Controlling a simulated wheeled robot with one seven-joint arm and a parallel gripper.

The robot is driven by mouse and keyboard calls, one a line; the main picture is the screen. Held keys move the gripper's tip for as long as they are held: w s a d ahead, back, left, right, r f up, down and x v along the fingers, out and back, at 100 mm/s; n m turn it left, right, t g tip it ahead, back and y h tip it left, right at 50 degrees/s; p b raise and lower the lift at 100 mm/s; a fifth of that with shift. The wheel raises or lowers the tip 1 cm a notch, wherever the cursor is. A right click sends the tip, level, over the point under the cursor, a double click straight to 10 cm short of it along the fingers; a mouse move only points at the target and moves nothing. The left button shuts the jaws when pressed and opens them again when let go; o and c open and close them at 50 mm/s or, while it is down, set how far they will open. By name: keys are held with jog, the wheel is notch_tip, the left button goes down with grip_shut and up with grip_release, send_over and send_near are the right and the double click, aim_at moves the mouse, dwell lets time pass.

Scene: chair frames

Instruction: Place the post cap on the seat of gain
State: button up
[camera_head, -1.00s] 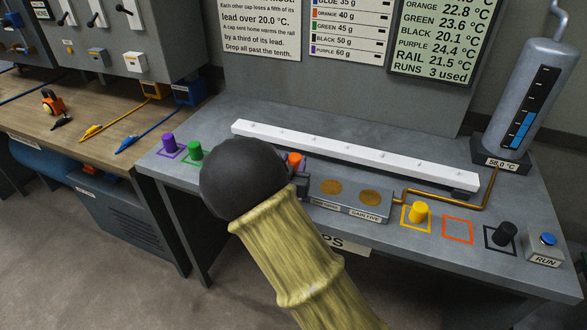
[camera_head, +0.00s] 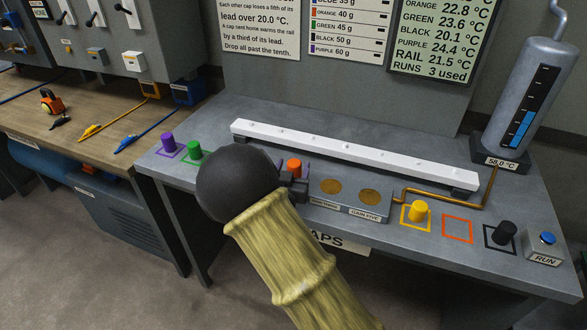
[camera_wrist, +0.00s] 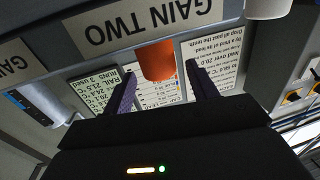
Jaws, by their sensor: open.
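The orange post cap (camera_head: 294,167) stands at the left end of the gain block (camera_head: 350,208), left of two bare gold seats (camera_head: 331,187) (camera_head: 369,197). In the wrist view the orange cap (camera_wrist: 157,60) is upright-to-inverted in appearance, beside a "GAIN TWO" label (camera_wrist: 150,22). My gripper (camera_wrist: 163,88) is open, with one dark purple finger on either side of the cap and gaps visible. In the head view my gripper (camera_head: 292,178) is at the cap, partly hidden by my arm. The cap's base and the seat under it are hidden.
Purple (camera_head: 168,142), green (camera_head: 195,151), yellow (camera_head: 419,210) and black (camera_head: 504,233) caps stand on the bench. The orange outline (camera_head: 457,230) is empty. A white rail (camera_head: 350,153) runs behind the block. A copper pipe (camera_head: 440,201) and RUN box (camera_head: 544,247) are at right.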

jog(key=shift+r, duration=0.15)
jog(key=s+a+b, duration=0.2)
jog(key=s, duration=1)
jog(key=shift+w, duration=0.15)
